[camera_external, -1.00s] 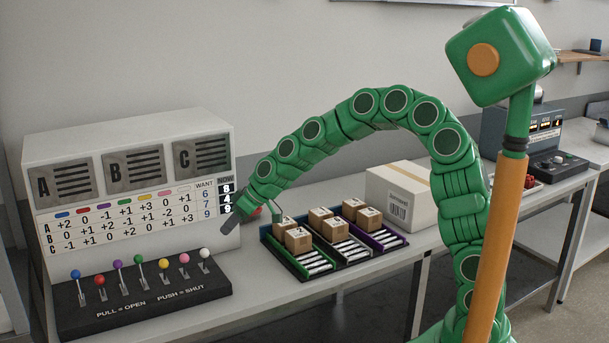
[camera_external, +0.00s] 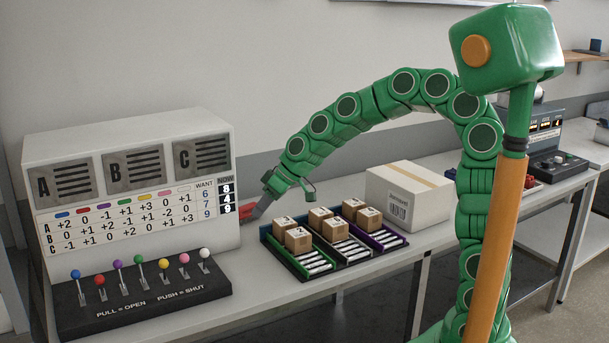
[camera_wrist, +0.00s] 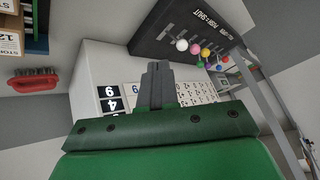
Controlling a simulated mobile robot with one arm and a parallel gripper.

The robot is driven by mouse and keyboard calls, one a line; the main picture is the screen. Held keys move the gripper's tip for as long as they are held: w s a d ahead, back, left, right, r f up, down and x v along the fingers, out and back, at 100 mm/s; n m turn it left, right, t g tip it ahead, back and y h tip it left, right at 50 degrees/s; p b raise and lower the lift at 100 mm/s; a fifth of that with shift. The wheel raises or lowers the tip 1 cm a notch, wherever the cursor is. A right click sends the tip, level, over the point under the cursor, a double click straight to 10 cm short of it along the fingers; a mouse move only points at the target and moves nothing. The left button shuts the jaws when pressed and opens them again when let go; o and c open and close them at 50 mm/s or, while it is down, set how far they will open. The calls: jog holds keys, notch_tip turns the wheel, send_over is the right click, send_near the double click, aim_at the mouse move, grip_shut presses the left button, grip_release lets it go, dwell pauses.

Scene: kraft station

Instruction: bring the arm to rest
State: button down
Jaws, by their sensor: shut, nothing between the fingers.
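My gripper (camera_external: 251,215) is at the end of the green segmented arm, in the air just right of the white panel box (camera_external: 130,140). Its fingers are together and hold nothing. In the wrist view my gripper (camera_wrist: 157,66) points toward the panel's lever strip (camera_wrist: 185,30). The arm arches over the bench from the right. The box reads 8, 4, 9 under NOW and 6, 7, 9 under WANT.
Several coloured levers stand on the black strip (camera_external: 150,303). A tray (camera_external: 285,262) with small cartons and a larger cardboard box (camera_external: 400,195) stand right of the panel. A red brush (camera_wrist: 35,82) lies on the bench, partly behind my gripper outside.

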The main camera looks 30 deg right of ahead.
jog(key=s+d+m+g+h, duration=0.2)
jog(key=s+d+m+h, duration=0.1)
jog(key=s+d, duration=1.2)
jog(key=s+d+m+g+h, duration=0.2)
jog(key=s+d+m+h, duration=0.2)
jog(key=s+d, duration=1.1)
jog(key=s+m, duration=0.2)
jog(key=s, duration=0.3)
jog(key=shift+d+f+g, duration=0.3)
